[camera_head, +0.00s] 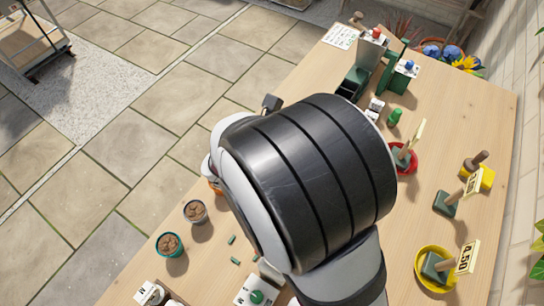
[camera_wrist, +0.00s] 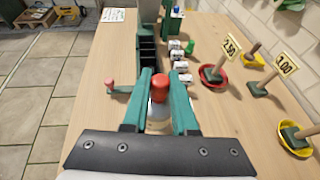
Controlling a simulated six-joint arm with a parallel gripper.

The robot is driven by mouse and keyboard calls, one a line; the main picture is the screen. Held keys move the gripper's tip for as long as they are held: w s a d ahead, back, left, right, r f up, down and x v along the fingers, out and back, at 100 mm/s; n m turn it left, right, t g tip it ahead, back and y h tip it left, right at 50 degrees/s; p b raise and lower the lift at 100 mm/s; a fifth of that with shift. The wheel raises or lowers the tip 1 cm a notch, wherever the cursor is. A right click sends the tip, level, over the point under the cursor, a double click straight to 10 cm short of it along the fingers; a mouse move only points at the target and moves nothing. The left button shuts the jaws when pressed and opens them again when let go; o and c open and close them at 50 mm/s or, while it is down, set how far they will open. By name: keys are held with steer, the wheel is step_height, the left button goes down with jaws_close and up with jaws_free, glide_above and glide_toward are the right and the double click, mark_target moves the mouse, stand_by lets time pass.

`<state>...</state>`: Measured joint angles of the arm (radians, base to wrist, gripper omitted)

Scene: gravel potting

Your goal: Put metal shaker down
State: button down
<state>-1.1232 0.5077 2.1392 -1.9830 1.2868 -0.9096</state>
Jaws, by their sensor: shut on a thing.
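In the wrist view, my gripper (camera_wrist: 160,82) has two green fingers shut on the metal shaker (camera_wrist: 158,112). The shaker has a red cap and a silver body, and stands roughly upright between the fingers. Its lower part is hidden, so I cannot tell whether it touches the wooden table (camera_wrist: 90,125). In the head view, my arm's large black and white wrist hides the gripper and the shaker.
A dark green divided box (camera_wrist: 138,50) stands ahead, with several small white items (camera_wrist: 179,66) beside it. Two soil-filled pots (camera_head: 196,211) (camera_head: 170,256) stand near the table's left edge.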

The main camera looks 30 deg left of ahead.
step_height(320, 180, up, 4)
steer(key=shift+f, duration=0.1)
steer(key=s+d+f, duration=0.5)
steer(key=s+d, duration=0.3)
steer(key=shift+s+a+f, duration=0.75)
steer(key=shift+a+f, duration=1.1)
steer(key=shift+s+a+f, duration=0.75)
steer(key=shift+a+f, duration=1.05)
steer(key=shift+f, duration=0.05)
steer(key=shift+s+a+f, duration=0.75)
steer(key=shift+a+f, duration=1.1)
steer(key=c, duration=0.7)
jaws_free()
steer(key=shift+f, duration=0.15)
